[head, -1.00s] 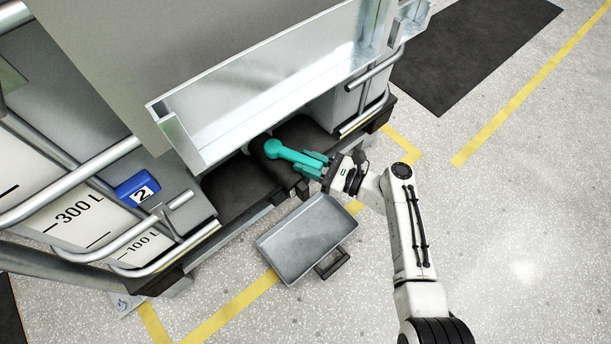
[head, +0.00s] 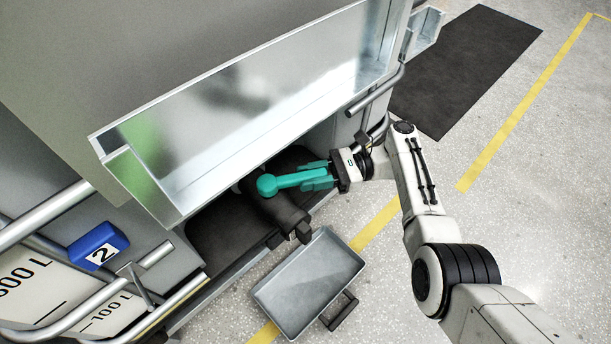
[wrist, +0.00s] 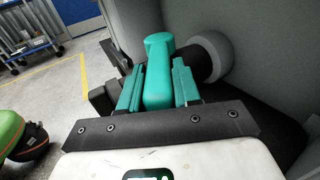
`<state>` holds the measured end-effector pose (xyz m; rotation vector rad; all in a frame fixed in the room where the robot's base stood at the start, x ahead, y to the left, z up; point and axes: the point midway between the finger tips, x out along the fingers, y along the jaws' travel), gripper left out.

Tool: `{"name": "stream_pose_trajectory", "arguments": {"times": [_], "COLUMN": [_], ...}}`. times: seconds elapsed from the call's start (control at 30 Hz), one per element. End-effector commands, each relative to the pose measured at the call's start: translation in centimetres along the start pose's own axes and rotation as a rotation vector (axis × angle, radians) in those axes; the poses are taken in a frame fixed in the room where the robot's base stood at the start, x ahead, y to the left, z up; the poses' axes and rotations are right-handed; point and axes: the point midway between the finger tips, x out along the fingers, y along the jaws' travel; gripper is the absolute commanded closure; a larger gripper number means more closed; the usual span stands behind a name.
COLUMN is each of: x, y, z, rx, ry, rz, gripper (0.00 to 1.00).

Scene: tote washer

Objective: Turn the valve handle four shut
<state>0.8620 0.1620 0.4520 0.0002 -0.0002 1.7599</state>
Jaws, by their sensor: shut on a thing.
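The teal valve handle (head: 282,183) sits on a dark valve body (head: 283,215) in the recess under the metal trough. My gripper (head: 318,178) is shut on the handle's free end. In the wrist view the teal fingers stand on both sides of the handle (wrist: 158,75), and my gripper (wrist: 157,90) fills the middle. A grey round part (wrist: 212,57) shows behind the handle. No number four can be read on the handle in these views.
A metal trough (head: 262,95) overhangs the valve. A grey tray (head: 309,281) is below it, near the floor. A blue tag marked 2 (head: 98,246) hangs on the left. A dark mat (head: 458,65) and open floor lie right. The wrist view shows a green-and-black object (wrist: 20,135).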

Motion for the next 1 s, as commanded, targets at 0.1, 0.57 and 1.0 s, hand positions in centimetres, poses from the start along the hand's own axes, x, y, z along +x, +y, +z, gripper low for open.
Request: {"name": "stream_pose_trajectory", "arguments": {"times": [0.1, 0.57, 1.0], "x": [-0.13, -0.08, -0.73], "y": [0.13, 0.12, 0.02], "z": [-0.09, -0.08, -0.05], "rx": [0.001, 0.002, 0.001], "ry": [0.000, 0.001, 0.001], "rz": [0.007, 0.008, 0.006], "gripper": [1.00, 0.56, 0.47]}}
